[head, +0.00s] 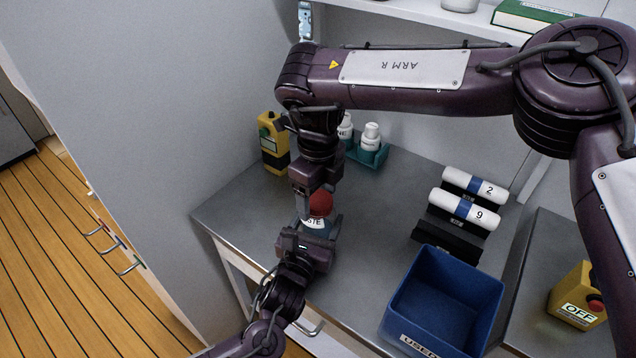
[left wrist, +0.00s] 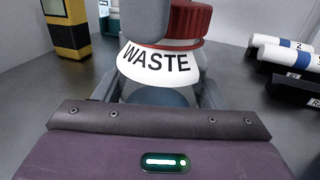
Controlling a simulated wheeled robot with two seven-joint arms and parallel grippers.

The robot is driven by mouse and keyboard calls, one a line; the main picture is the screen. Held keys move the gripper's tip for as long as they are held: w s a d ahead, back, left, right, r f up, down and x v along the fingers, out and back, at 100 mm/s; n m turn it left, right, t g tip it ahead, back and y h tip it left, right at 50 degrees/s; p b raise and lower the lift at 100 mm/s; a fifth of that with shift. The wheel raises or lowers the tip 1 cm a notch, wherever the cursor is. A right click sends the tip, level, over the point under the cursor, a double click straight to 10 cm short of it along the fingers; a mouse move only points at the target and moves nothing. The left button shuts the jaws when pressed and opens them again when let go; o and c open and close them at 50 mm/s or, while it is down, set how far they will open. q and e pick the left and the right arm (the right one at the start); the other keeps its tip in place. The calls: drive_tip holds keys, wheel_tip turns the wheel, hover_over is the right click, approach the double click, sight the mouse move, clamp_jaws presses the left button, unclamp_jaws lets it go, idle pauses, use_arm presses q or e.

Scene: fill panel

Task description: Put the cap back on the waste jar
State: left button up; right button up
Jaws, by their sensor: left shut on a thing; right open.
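The waste jar (head: 314,223) stands on the grey bench with a white WASTE label, which also shows in the left wrist view (left wrist: 160,62). My left gripper (head: 318,240) is shut around the jar's body; its fingers flank the jar in the left wrist view (left wrist: 160,92). The red ribbed cap (head: 321,202) is at the top of the jar and shows in the left wrist view (left wrist: 190,20). I cannot tell if it is fully seated. My right gripper (head: 312,190) points down at the cap, open; its grey finger partly hides the cap.
A yellow and black container (head: 272,145) and white bottles (head: 371,136) in a teal tray stand behind. White rolls (head: 470,208) lie on black holders at right. A blue bin (head: 440,262) stands front right, a yellow OFF box (head: 578,300) beyond. Bench left of the jar is clear.

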drive_tip(key=c, duration=1)
drive_tip(key=m, duration=0.3)
drive_tip(key=shift+f+m, duration=0.1)
drive_tip(key=shift+m, duration=0.2)
drive_tip(key=m, duration=0.5)
drive_tip(key=shift+a, duration=0.1)
drive_tip(key=m, duration=0.6)
drive_tip(key=shift+m, duration=0.4)
drive_tip(key=m, duration=1.5)
drive_tip(key=shift+w, duration=0.1)
drive_tip(key=o, duration=1.1)
drive_tip(key=shift+c, duration=0.2)
